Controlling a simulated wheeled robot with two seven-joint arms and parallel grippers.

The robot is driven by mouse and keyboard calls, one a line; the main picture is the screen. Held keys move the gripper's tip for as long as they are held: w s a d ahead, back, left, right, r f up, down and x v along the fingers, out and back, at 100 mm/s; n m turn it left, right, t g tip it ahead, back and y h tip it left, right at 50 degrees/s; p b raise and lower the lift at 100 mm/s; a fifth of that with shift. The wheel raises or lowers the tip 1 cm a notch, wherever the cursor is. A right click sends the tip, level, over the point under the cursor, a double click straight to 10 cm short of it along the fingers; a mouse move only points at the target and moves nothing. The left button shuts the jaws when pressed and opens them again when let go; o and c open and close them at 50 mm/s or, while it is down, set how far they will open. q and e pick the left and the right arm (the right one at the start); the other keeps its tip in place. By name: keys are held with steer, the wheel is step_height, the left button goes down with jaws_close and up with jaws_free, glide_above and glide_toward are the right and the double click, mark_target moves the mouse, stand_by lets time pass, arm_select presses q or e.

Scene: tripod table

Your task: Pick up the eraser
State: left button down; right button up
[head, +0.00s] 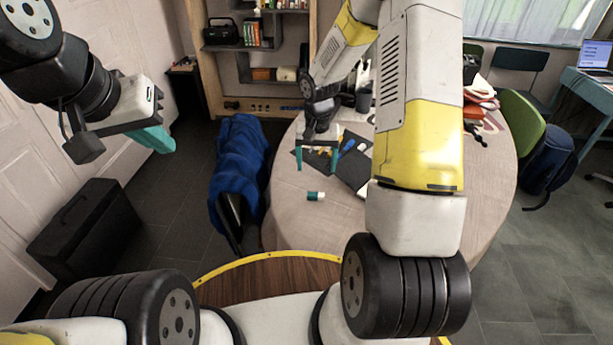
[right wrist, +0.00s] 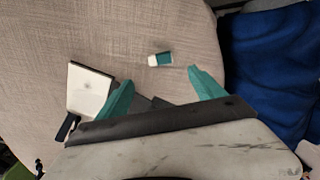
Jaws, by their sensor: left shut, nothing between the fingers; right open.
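The eraser (head: 316,196) is a small block, part white and part teal, lying on the cloth-covered round table (head: 300,228) near its left edge. In the right wrist view the eraser (right wrist: 160,59) lies on bare cloth, ahead of and between the two teal fingertips, with neither touching it. My right gripper (head: 317,168) is open and empty over the table, on the far side of the eraser; it also shows in the right wrist view (right wrist: 160,80). My left gripper (head: 158,141) is shut and empty, raised at the left, away from the table.
A dark mat (head: 348,165) with small colourful items lies behind the eraser. A white-topped flat object (right wrist: 90,90) lies left of the fingers in the right wrist view. A blue-draped chair (head: 238,165) stands close to the table's left edge. Cloth around the eraser is clear.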

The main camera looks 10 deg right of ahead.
mark_target(315, 194)
steer(key=f, duration=1.2)
steer(key=shift+w+f, duration=0.1)
steer(key=shift+w, duration=0.15)
steer(key=c, duration=1.6)
steer(key=shift+o, duration=0.2)
steer(key=shift+r, duration=0.7)
step_height(315, 194, up, 2)
steer(key=shift+r, duration=0.15)
steer(key=s+a, duration=0.1)
steer(key=s, duration=0.4)
steer(key=s+a+r, duration=0.1)
steer(key=s+a, duration=0.1)
steer(key=s, duration=0.3)
steer(key=s+a, duration=0.1)
steer(key=s, duration=0.4)
steer(key=shift+s+a+r, duration=0.15)
steer(key=shift+s+a, duration=0.05)
